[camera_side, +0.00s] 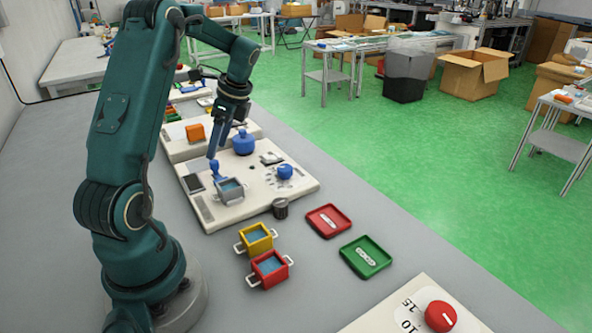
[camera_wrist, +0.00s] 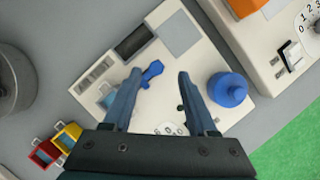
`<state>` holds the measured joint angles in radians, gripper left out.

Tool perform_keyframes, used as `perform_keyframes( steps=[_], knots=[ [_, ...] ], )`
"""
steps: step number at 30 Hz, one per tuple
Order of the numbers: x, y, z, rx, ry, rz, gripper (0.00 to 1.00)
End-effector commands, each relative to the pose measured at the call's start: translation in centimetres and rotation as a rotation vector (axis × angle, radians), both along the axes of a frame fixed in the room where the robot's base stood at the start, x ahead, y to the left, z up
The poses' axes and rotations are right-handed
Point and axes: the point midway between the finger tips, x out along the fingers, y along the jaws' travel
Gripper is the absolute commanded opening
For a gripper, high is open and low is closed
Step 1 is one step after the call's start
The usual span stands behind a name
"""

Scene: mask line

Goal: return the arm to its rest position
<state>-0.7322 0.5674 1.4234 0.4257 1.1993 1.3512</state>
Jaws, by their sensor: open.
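My gripper (camera_side: 226,140) hangs over the far part of a white panel (camera_side: 245,208). Its two blue fingers are apart, and nothing is visibly held. In the wrist view the gripper (camera_wrist: 159,73) has a small blue handle-like piece (camera_wrist: 152,72) showing in the gap between its fingers; whether they touch it I cannot tell. A round blue knobbed piece (camera_side: 244,143) is right of the fingers; it also shows in the wrist view (camera_wrist: 228,92). A grey two-handled container (camera_side: 231,194) with blue inside stands on the panel.
A yellow container (camera_side: 257,244) and a red container (camera_side: 270,276) stand on the grey bench, near a red tray (camera_side: 328,223), a green tray (camera_side: 366,270) and a dark cup (camera_side: 280,209). A red knob (camera_side: 440,316) is at front right. An orange block (camera_side: 195,133) sits behind my gripper.

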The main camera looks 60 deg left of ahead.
Motion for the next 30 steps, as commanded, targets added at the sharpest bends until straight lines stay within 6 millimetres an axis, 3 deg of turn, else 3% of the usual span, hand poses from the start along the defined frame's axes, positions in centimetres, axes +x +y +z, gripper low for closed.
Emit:
perform_keyframes(
  steps=[4, 14, 17, 20, 24, 30],
  knots=[
    [0.3, -0.3, 0.9, 0.0, -0.001, -0.001, 0.58],
    [0.5, -0.5, 1.0, 0.001, -0.002, -0.012, 0.58],
    [1.8, -1.3, 2.7, 0.033, -0.041, -0.055, 0.58],
    [3.0, -3.4, 5.1, 0.061, -0.094, -0.123, 0.58],
    [3.8, -8.2, 8.2, 0.081, -0.219, -0.183, 0.58],
    [3.0, -15.3, 10.7, 0.055, -0.435, -0.147, 0.58]
  ],
)
